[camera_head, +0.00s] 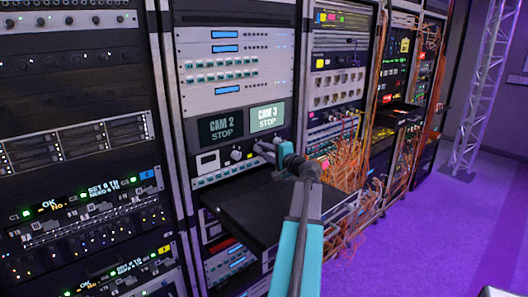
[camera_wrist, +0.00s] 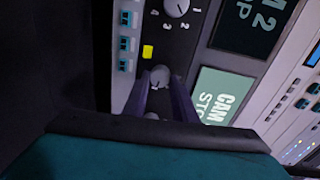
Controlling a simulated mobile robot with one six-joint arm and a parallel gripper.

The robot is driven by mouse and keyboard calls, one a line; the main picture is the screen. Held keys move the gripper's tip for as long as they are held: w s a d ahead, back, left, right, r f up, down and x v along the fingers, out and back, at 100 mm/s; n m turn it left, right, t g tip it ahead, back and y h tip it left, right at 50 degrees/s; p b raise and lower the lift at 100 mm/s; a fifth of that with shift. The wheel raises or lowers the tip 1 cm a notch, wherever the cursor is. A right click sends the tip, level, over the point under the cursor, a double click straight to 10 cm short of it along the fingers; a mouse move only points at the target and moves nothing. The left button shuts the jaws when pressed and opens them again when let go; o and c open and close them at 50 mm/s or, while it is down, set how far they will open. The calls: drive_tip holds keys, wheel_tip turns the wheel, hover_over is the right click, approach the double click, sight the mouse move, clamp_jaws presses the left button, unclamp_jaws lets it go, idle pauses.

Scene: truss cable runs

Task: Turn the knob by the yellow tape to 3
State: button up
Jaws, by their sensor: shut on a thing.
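In the wrist view, a small grey knob (camera_wrist: 160,76) sits between the fingertips of my gripper (camera_wrist: 163,88), which is shut on it. A yellow tape square (camera_wrist: 147,51) is stuck on the dark panel beside this knob. The held knob's number scale and pointer setting cannot be read. In the head view, my gripper (camera_head: 262,150) reaches the panel below the CAM 3 screen and hides the held knob.
Another knob (camera_wrist: 176,8) with digits 1 to 4 around it is near the wrist view's top edge. A further grey round part (camera_wrist: 150,115) shows between the fingers. A black shelf (camera_head: 265,210) juts out below my gripper. Orange cables (camera_head: 350,165) hang to the right.

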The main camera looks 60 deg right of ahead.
drive_tip(key=o, duration=1)
drive_tip(key=shift+o, duration=0.2)
drive_tip(key=shift+s, duration=0.2)
drive_tip(key=b+v, duration=0.3)
drive_tip(key=v, duration=1)
drive_tip(key=shift+s, duration=0.25)
drive_tip(key=shift+a, duration=0.15)
